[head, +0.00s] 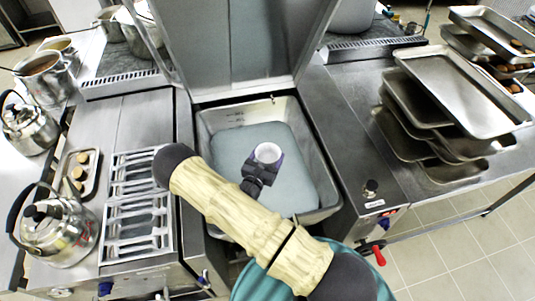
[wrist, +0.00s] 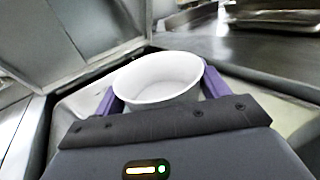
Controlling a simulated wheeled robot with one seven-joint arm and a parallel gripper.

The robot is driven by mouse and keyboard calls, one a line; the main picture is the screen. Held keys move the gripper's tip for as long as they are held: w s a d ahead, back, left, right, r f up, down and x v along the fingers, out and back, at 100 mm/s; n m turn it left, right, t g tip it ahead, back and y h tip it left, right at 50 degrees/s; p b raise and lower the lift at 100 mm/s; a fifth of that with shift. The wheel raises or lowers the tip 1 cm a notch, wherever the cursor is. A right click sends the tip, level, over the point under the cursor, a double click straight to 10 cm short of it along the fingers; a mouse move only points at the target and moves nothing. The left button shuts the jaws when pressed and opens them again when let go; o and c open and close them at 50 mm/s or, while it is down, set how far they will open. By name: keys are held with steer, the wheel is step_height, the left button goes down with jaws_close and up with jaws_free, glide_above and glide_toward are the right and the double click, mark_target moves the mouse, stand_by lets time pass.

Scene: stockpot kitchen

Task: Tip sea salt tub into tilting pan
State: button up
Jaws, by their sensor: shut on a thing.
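The sea salt tub (head: 268,152) is a small white round tub above the tilting pan. In the wrist view the tub (wrist: 160,82) is held between the purple fingers, its rim facing up and slightly tilted toward the camera. Its inside looks white, and I cannot tell how much salt is in it. My gripper (head: 264,165) is shut on the tub. The tilting pan (head: 325,190) is a large rectangular steel pan with its lid raised behind it. Pale grey-blue liquid fills its bottom. My arm hides part of the pan's front left.
Stacked steel trays (head: 455,90) stand on the right counter. Kettles (head: 55,232) and pots (head: 47,76) stand at the left. A burner grate (head: 137,210) lies left of the pan. The raised lid (head: 245,45) bounds the space behind the tub.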

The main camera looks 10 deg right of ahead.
steer(key=shift+w+f+b, duration=0.1)
steer(key=shift+f+b, duration=0.1)
steer(key=shift+b, duration=0.2)
steer(key=shift+f+b, duration=0.15)
steer(key=shift+b, duration=1.05)
steer(key=shift+b, duration=0.9)
steer(key=shift+r, duration=0.35)
steer(key=shift+f, duration=0.1)
